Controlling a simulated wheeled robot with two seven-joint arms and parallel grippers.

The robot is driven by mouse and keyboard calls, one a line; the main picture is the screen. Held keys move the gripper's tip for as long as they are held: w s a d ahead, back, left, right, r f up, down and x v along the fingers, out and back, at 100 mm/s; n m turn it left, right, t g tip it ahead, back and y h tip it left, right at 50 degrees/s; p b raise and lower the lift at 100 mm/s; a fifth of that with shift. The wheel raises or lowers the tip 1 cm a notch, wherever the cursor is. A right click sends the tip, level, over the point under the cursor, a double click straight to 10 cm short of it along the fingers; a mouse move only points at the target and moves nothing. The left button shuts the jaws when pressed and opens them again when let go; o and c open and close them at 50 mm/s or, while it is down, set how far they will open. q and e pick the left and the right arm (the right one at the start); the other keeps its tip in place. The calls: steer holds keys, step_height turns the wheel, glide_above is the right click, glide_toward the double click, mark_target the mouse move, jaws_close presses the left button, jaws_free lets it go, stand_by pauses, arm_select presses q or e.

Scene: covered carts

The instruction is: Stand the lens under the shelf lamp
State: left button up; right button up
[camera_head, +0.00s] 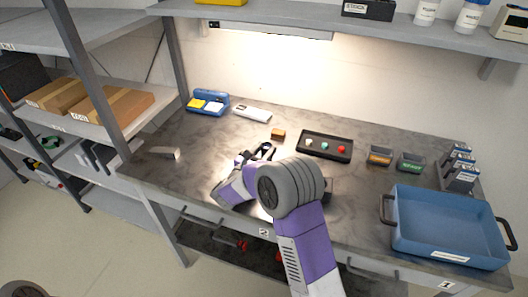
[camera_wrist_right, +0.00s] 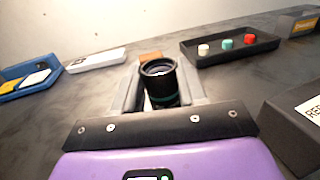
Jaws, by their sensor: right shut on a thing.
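The lens (camera_wrist_right: 160,85) is a black cylinder with a teal ring, its glass end up in the right wrist view. My right gripper (camera_wrist_right: 158,92) is shut on it, one finger on each side. In the head view the right gripper (camera_head: 258,154) is over the worktable, left of the dark tray, and my own arm hides much of it. I cannot tell whether the lens touches the table. The shelf lamp (camera_head: 270,31) is lit under the upper shelf and brightens the wall and table below. My left gripper is not in view.
A small brown block (camera_head: 278,133) lies just behind the gripper. A dark tray (camera_head: 325,154) with coloured knobs stands to its right, and a blue bin (camera_head: 447,257) at the front right. A white box (camera_head: 252,111) and a blue holder (camera_head: 208,94) stand at the back left.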

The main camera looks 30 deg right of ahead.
steer(key=shift+f, duration=0.1)
steer(key=o, duration=1.1)
steer(key=shift+o, duration=0.2)
steer(key=shift+r, duration=0.2)
steer(key=p+v, duration=0.1)
steer(key=v, duration=1)
steer(key=shift+a+p, duration=0.25)
steer(key=shift+p, duration=0.15)
steer(key=shift+s+a, duration=0.2)
steer(key=shift+f, duration=0.1)
